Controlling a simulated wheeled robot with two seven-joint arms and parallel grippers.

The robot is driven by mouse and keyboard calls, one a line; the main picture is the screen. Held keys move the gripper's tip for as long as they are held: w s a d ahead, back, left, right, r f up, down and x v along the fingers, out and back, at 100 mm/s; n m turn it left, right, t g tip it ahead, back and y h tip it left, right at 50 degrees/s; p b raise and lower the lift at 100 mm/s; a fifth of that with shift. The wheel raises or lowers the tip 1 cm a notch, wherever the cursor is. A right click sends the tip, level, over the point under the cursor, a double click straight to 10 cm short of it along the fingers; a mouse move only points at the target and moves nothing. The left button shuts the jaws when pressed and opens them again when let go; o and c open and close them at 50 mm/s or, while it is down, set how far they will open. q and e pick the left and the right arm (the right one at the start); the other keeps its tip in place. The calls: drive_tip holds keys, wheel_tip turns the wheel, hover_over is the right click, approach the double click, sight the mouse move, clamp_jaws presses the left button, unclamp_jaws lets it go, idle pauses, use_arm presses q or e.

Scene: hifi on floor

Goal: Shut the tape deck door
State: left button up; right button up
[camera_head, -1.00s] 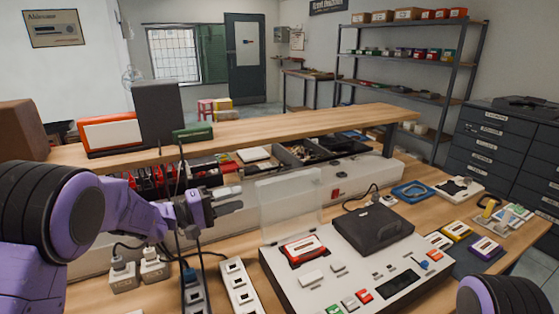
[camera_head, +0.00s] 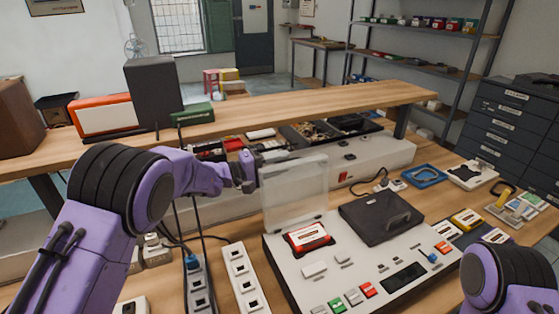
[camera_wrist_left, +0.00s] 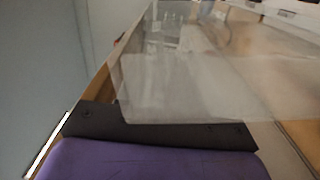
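The white tape deck (camera_head: 300,290) lies on the workbench. Its clear door (camera_head: 300,195) stands open, roughly upright, at the back of the cassette well. A red cassette with a white label (camera_head: 309,238) sits in front of the door's lower edge. My left gripper (camera_head: 272,158) is at the door's upper left, partly seen through or behind the panel; I cannot tell if they touch. Whether its fingers are open is unclear. In the left wrist view, the clear door (camera_wrist_left: 185,85) fills much of the picture, close to my wrist. My right gripper is not in view.
A black case (camera_head: 381,217) lies on the deck's back right part. Power strips (camera_head: 243,278) and cables are left of the deck. A raised wooden shelf (camera_head: 250,123) runs behind the bench. Cassettes and a blue tray (camera_head: 425,176) are at the right.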

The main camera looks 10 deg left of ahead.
sight(285, 164)
use_arm(q)
drive_tip(key=shift+s, duration=0.1)
clamp_jaws()
drive_tip(key=shift+d, duration=0.1)
drive_tip(key=s+p, duration=0.1)
drive_tip(key=s+d+r+p, duration=0.1)
drive_tip(key=s+d+m+p, duration=0.1)
drive_tip(key=shift+r, duration=0.25)
drive_tip(key=s+d+m+p, duration=0.1)
drive_tip(key=s+d+m, duration=0.3)
drive_tip(key=s, duration=0.2)
drive_tip(key=shift+m, duration=0.4)
drive_tip(key=shift+s, duration=0.1)
